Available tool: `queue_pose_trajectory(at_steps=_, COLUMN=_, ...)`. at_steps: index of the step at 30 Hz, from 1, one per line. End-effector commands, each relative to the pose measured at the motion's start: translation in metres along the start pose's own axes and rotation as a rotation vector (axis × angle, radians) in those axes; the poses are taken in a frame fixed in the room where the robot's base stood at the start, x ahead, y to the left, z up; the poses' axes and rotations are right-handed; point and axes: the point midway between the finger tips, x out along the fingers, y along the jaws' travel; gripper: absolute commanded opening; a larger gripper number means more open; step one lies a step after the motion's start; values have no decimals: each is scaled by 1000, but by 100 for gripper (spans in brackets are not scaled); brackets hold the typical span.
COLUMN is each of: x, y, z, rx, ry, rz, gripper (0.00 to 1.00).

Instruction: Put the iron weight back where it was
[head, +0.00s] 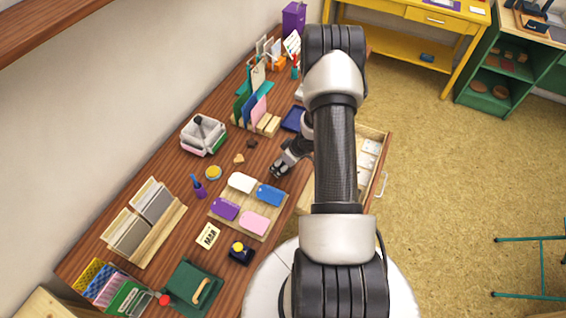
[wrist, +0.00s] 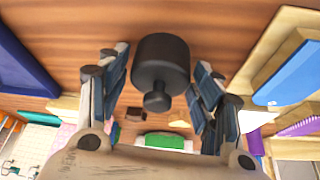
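The iron weight (wrist: 160,65) is a dark grey cylinder with a small knob, in the upper middle of the wrist view. Its knob points toward the camera and dark brown wood shows around it. My gripper (wrist: 162,70) has one finger on each side of the weight, with narrow gaps showing between fingers and weight, so it looks open around it. In the head view my gripper (head: 284,167) is low over the desk, beside the tag board. I cannot make out the weight there; the gripper and arm cover that area.
A wooden board (head: 233,222) with coloured tags lies close in front of my gripper. A navy tray (head: 293,119) is behind it. Small brown and tan pieces (head: 239,159) lie to its left. An open drawer (head: 371,157) is at the right, partly behind my arm.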

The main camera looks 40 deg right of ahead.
Motion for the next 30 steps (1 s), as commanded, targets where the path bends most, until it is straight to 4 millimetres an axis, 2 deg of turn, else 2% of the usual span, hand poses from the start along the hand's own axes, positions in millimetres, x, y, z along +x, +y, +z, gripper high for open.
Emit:
queue_pose_trajectory(at_steps=3, x=0, y=0, z=0, rx=0, ry=0, rz=0, gripper=68)
queue_pose_trajectory(at_steps=14, x=-5, y=0, z=-2, rx=-1, ry=0, rz=0, gripper=68)
queue_pose_trajectory(at_steps=17, x=-19, y=1, z=-2, rx=0, ry=1, rz=1, gripper=68)
queue_pose_trajectory(at_steps=24, x=-72, y=1, z=-3, rx=1, ry=1, rz=2, gripper=68)
queue_pose_trajectory(at_steps=30, x=-108, y=1, z=-3, rx=1, ry=1, rz=2, gripper=68)
